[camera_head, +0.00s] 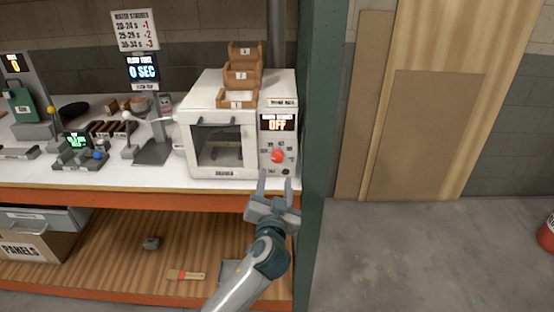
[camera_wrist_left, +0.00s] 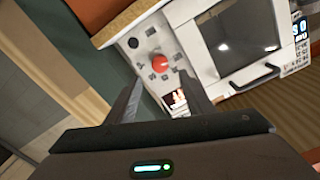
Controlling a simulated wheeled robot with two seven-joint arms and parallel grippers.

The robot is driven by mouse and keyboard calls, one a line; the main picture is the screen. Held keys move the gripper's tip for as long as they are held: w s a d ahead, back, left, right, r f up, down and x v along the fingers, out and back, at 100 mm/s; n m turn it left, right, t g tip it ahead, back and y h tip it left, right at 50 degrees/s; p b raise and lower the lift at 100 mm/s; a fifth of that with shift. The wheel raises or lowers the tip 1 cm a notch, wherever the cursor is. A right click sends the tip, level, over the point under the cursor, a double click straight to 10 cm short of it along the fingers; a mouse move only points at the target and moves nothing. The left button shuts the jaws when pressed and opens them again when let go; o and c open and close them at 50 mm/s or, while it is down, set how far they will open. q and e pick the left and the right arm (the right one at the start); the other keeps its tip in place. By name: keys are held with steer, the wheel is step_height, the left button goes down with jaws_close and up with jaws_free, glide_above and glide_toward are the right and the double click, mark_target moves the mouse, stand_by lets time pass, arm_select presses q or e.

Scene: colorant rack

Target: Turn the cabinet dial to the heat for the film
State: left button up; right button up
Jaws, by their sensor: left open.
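The white cabinet (camera_head: 217,100) stands at the right end of the bench top, its door with a dark window facing me. On its right panel is a red dial (camera_head: 277,156) with small marks around it, below a display (camera_head: 278,123) that reads OFF. My left gripper (camera_head: 274,184) is open and empty, in front of and just below the dial. In the left wrist view the red dial (camera_wrist_left: 160,63) shows beyond the two spread fingers (camera_wrist_left: 160,95), not touched as far as I can see. My right gripper is in neither view.
Small wooden trays (camera_head: 242,74) sit on the cabinet. A green post (camera_head: 322,110) rises close to its right. A sign (camera_head: 135,30) with number ranges and a screen reading 0 SEC (camera_head: 143,73) stand left. A brush (camera_head: 185,275) lies on the lower shelf.

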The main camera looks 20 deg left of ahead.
mark_target(277, 159)
arm_select(q)
steer(key=p+x, duration=0.1)
steer(key=x, duration=0.7)
steer(key=shift+p, duration=0.35)
steer(key=shift+w+a, duration=0.1)
steer(key=shift+w, duration=0.45)
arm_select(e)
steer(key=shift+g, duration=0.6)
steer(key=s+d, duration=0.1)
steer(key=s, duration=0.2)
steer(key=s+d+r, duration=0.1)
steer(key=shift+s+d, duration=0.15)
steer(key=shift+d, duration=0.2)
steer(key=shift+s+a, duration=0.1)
arm_select(q)
steer(key=c, duration=1)
steer(key=shift+c, duration=0.2)
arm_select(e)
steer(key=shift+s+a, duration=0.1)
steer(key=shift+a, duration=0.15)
